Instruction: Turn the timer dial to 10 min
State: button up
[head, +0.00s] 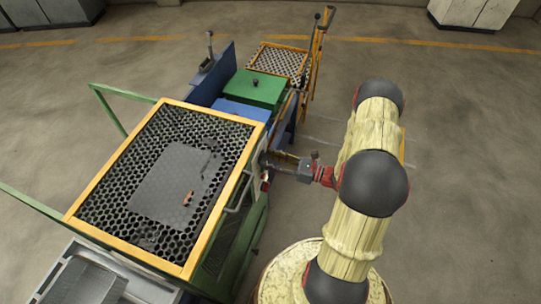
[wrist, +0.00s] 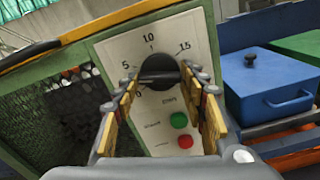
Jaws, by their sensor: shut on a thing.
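The timer dial (wrist: 160,66) is a black round knob with a raised bar on a pale panel (wrist: 203,45) marked 0, 5, 10 and 15. The bar lies roughly level across the knob; which mark it points at is not clear. My gripper (wrist: 168,86), with yellow-edged fingers, is shut on the dial, one finger on each side, partly hiding the lower scale. In the head view my gripper (head: 283,158) reaches left to the side of the green machine; the dial is hidden there.
A green button (wrist: 179,120) and a red button (wrist: 186,141) sit below the dial. A blue lidded box (wrist: 268,82) stands at right. The machine carries an orange-framed perforated top (head: 185,262) with a grey plate (head: 165,180). Open floor (head: 470,150) lies to the right.

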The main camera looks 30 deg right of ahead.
jog(key=shift+r+m+p, duration=0.1)
jog(key=shift+m+p, duration=3.65)
jog(key=shift+m, duration=3.55)
jog(key=o, duration=1.1)
jog(key=shift+c, duration=0.2)
jog(key=shift+o, duration=0.6)
jog(key=shift+s, duration=0.1)
jog(key=v, duration=1.1)
jog(key=shift+s+d, duration=0.3)
